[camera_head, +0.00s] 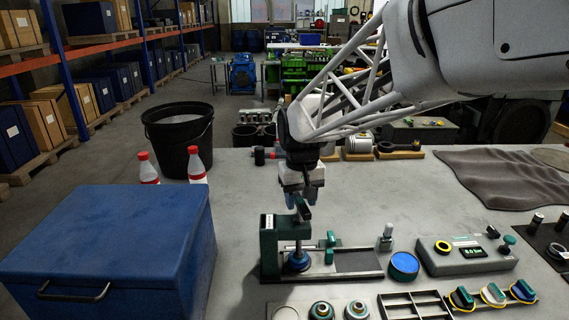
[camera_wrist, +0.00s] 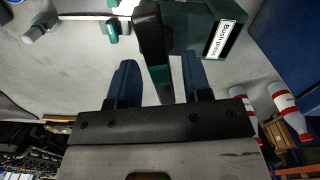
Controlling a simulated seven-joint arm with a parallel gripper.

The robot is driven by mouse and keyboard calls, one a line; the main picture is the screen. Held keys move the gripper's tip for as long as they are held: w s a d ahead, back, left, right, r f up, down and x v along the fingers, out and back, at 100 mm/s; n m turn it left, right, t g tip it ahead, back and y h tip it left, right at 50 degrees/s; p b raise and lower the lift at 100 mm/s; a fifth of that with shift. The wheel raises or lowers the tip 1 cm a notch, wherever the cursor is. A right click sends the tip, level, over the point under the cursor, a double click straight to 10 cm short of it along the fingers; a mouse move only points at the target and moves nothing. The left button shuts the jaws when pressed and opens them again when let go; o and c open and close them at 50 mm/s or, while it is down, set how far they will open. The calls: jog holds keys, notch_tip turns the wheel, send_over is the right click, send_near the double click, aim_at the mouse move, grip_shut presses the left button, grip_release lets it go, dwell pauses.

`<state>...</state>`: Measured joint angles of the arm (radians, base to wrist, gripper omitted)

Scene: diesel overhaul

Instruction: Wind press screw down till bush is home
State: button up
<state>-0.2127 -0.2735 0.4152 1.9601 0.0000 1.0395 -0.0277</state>
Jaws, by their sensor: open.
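The green bush press (camera_head: 268,252) stands on the bench in front of me. It also shows in the wrist view, where its green body (camera_wrist: 205,25) carries a "Bush press" label. A blue round part (camera_head: 298,262) sits low in the press; I cannot tell how far the bush is in. My gripper (camera_head: 302,197) points down just above the top of the press. In the wrist view its blue fingers (camera_wrist: 158,68) are apart, with the dark bar of the press handle (camera_wrist: 152,40) between them. I cannot tell whether they touch it.
A blue chest (camera_head: 110,250) stands left of the press. Two white bottles with red caps (camera_head: 197,168) and a black bucket (camera_head: 180,135) are behind it. A control box (camera_head: 465,255), a blue round pad (camera_head: 404,265) and a slotted tray (camera_head: 415,305) lie to the right.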

jog(key=shift+c, duration=0.4)
grip_shut()
jog(key=shift+m, duration=1.1)
jog(key=shift+o, duration=0.4)
grip_release()
jog(key=shift+r, duration=2.7)
jog(key=shift+r, duration=0.15)
